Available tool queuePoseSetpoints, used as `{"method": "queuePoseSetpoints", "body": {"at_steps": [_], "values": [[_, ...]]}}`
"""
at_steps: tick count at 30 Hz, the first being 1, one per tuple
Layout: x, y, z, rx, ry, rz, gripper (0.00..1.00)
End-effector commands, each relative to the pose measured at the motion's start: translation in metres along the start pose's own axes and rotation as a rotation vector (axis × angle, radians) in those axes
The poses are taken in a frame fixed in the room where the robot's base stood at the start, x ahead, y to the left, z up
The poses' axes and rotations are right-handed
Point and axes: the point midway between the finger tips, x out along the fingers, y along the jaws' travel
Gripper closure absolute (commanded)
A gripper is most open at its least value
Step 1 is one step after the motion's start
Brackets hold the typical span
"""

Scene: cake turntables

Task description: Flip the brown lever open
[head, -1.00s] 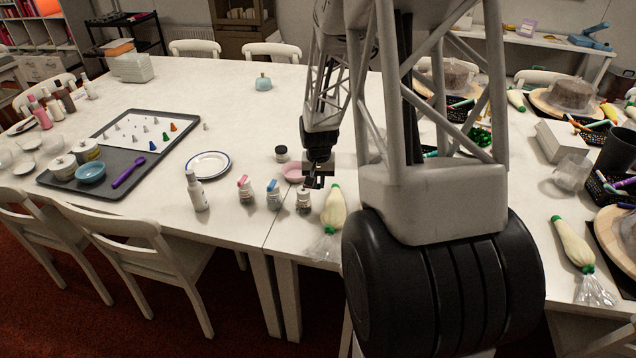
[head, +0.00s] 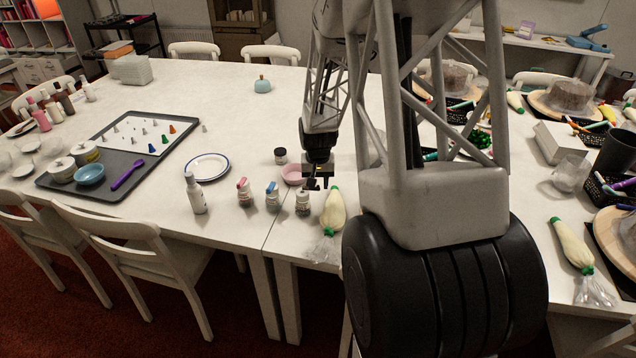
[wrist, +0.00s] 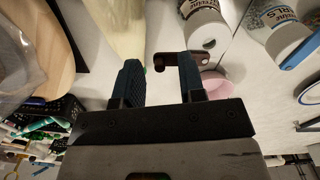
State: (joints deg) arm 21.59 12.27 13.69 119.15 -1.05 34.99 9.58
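The brown lever (wrist: 200,58) shows in the wrist view beside a white labelled jar (wrist: 207,28). It lies at the right finger, its left end in the gap between the fingers; I cannot tell whether they touch. My gripper (wrist: 160,74) is open, with nothing clamped. In the head view my gripper (head: 317,184) is just above and right of the rightmost small jar (head: 303,205). The lever is too small and dark to make out there.
A piping bag (head: 333,212) lies close to the right of the jar. A jar with a blue lever (head: 272,198), another with a red lever (head: 244,194) and a white bottle (head: 195,193) stand left. A pink bowl (head: 291,174) and dark-lidded jar (head: 280,156) are behind.

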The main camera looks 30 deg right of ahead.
Motion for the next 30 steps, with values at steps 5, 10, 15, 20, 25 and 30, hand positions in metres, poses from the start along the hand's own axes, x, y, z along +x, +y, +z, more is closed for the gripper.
{"method": "queuePoseSetpoints", "body": {"at_steps": [5, 10, 15, 20, 25, 30], "values": [[-0.008, 0.000, -0.001, 0.000, 0.003, 0.000, 0.63], [-0.023, 0.000, 0.000, 0.000, 0.002, 0.000, 0.63], [-0.044, 0.000, 0.000, 0.000, 0.002, 0.000, 0.63], [-0.063, 0.000, 0.000, 0.000, 0.002, 0.000, 0.63], [-0.074, 0.000, 0.000, 0.000, 0.000, 0.000, 0.63], [-0.077, 0.000, 0.000, 0.000, 0.000, 0.000, 0.63]]}}
